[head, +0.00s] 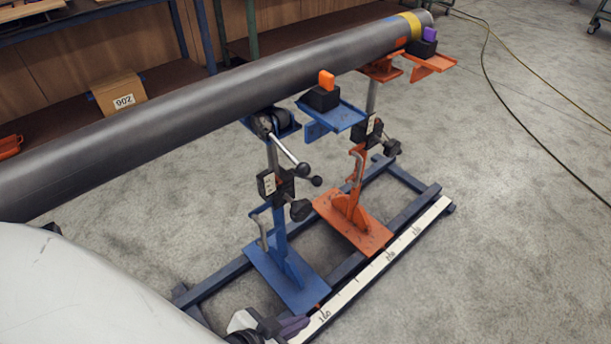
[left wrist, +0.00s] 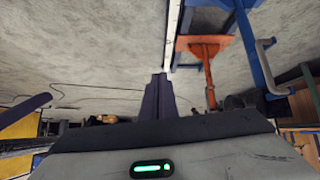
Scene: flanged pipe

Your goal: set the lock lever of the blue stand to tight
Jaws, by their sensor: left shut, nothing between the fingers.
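The blue stand (head: 284,232) stands under the pipe (head: 190,120). Near its top, a silver lever (head: 286,150) slopes down to the right and ends in a black ball; another black ball is close by. Lower on the post are a dark collar with a pale label (head: 268,184) and a black knob (head: 300,210). I cannot tell which part is the lock lever, or its setting. A grey bent handle shows lower on the stand, also in the left wrist view (left wrist: 265,68). My left gripper (head: 298,325) is shut and empty, low beside the blue base, apart from the lever. My right gripper is not seen.
An orange stand (head: 352,222) stands to the right behind the blue one. A white scale strip (head: 385,264) runs along the frame's front rail. Blue and orange trays hold black blocks beside the pipe. Open grey floor lies to the right, with cables.

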